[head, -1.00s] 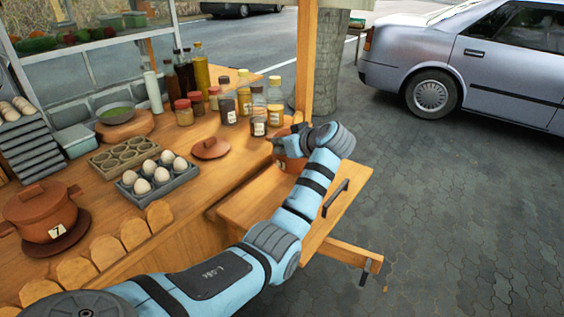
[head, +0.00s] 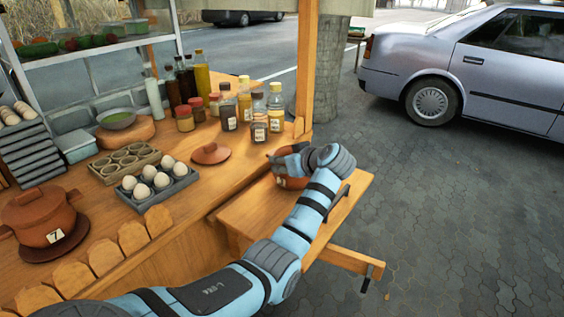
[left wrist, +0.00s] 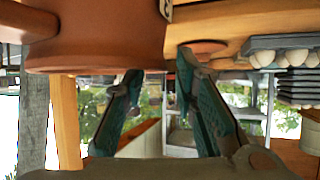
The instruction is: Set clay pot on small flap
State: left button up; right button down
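The brown clay pot (head: 293,181) has no lid on it and is at the wooden flap (head: 262,212) right of the counter. In the left wrist view the pot (left wrist: 100,35) appears upside down, with a side handle and rim showing. My left gripper (head: 290,163) is at its rim. In the left wrist view the fingers (left wrist: 158,65) straddle the pot's edge. One tip is hidden behind the rim and the other shows beside it. The contact is partly hidden. I cannot tell whether the pot's base touches the flap. My right gripper is not in view.
A clay lid (head: 210,153) lies on the counter beside an egg tray (head: 180,187). Bottles and jars (head: 258,118) stand behind, close to the wooden post (head: 306,70). A lidded pot (head: 40,218) stands at left. The flap's right part, by its dark handle (head: 338,203), is clear.

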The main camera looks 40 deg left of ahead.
pick_arm(q)
jog(key=p+v, duration=0.2)
jog(key=v, duration=0.9)
jog(key=shift+d+r+p, duration=0.15)
jog(key=shift+d+p, duration=0.1)
jog(key=shift+p, duration=0.05)
